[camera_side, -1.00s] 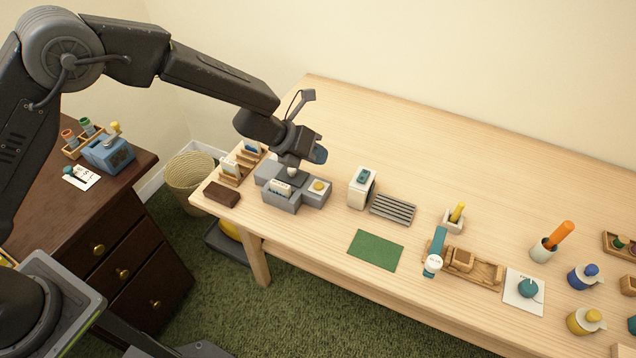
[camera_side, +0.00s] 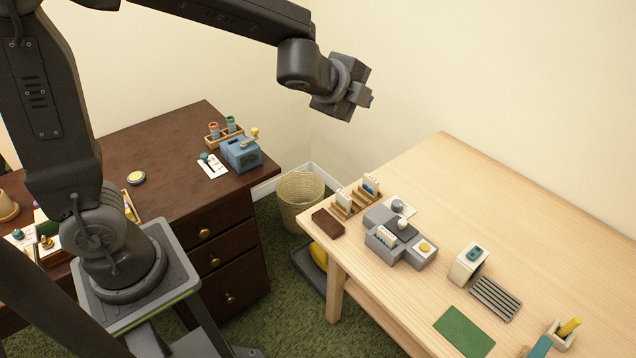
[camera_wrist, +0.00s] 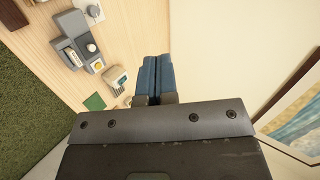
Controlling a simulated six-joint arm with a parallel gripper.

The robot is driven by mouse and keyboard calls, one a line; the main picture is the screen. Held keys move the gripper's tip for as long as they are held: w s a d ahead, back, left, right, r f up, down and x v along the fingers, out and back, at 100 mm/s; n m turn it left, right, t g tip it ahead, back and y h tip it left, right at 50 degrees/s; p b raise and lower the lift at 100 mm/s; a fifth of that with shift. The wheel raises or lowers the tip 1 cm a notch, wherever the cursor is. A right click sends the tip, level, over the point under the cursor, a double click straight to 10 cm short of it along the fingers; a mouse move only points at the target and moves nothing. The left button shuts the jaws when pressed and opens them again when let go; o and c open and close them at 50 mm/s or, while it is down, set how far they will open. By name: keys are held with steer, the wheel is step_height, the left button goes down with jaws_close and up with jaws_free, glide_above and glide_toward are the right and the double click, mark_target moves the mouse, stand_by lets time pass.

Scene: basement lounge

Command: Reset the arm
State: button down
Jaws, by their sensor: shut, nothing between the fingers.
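My gripper (camera_side: 362,97) is raised in the air in the side view, left of the light wood table and well above it, near the wall. In the wrist view its two blue fingers (camera_wrist: 154,78) lie side by side, shut with nothing between them. My arm is folded up and back, and touches nothing that I can see.
The light wood table (camera_side: 455,190) carries a grey device (camera_side: 385,250), a card rack (camera_side: 350,205), a brown block (camera_side: 327,223), a white box (camera_side: 467,265), a slatted grey tray (camera_side: 495,298) and a green mat (camera_side: 464,332). A dark cabinet (camera_side: 160,150) and woven basket (camera_side: 297,200) stand left.

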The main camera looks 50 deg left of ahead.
steer(key=s+a+n+g, duration=0.2)
steer(key=s+n+g, duration=0.3)
steer(key=s+n, duration=1.1)
steer(key=s, duration=0.9)
steer(key=shift+s+a+r+h, duration=0.25)
steer(key=shift+a+r+h, duration=0.05)
steer(key=shift+r+h, duration=0.1)
steer(key=c, duration=1.9)
jaws_free()
